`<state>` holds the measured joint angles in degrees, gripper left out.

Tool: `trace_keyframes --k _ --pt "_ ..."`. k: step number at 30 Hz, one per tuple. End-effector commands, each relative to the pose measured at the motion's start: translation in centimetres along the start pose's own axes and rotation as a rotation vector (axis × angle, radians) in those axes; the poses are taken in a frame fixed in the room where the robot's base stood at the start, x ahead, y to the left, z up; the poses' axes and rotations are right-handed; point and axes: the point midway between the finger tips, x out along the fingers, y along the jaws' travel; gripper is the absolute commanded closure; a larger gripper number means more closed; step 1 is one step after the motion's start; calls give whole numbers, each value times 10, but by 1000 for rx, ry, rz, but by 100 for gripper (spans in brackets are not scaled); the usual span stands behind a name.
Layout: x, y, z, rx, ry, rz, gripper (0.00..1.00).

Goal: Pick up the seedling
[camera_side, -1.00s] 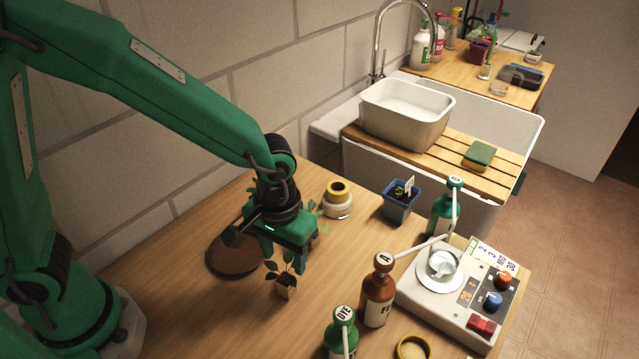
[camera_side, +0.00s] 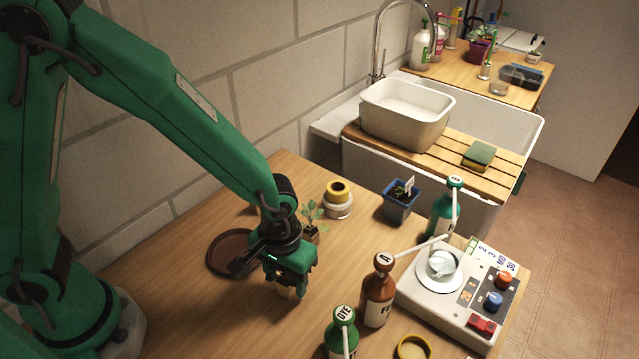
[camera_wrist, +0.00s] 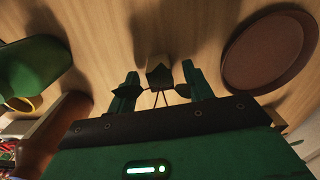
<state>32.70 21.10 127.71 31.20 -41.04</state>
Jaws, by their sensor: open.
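One seedling, a small plug with thin stems and dark leaves, is directly under my gripper (camera_side: 288,284) in the side view. Its tan plug (camera_side: 300,290) shows just below the fingers, and the rest is hidden by my gripper. I cannot tell whether a finger touches a leaf. Another leafy seedling (camera_side: 312,214) stands upright on the table behind my gripper.
A brown saucer (camera_side: 218,262) lies left of my gripper. The brown bottle (camera_side: 377,300) and the green DYE bottle (camera_side: 341,335) stand to the right and front. Bare wood lies in front.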

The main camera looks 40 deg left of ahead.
Motion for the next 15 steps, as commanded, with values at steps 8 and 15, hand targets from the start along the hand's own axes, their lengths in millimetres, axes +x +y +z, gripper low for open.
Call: trace_keyframes --k 8,15 --pt "10 0 0 -1 0 0 49" --pt "9 0 0 -1 0 0 49"
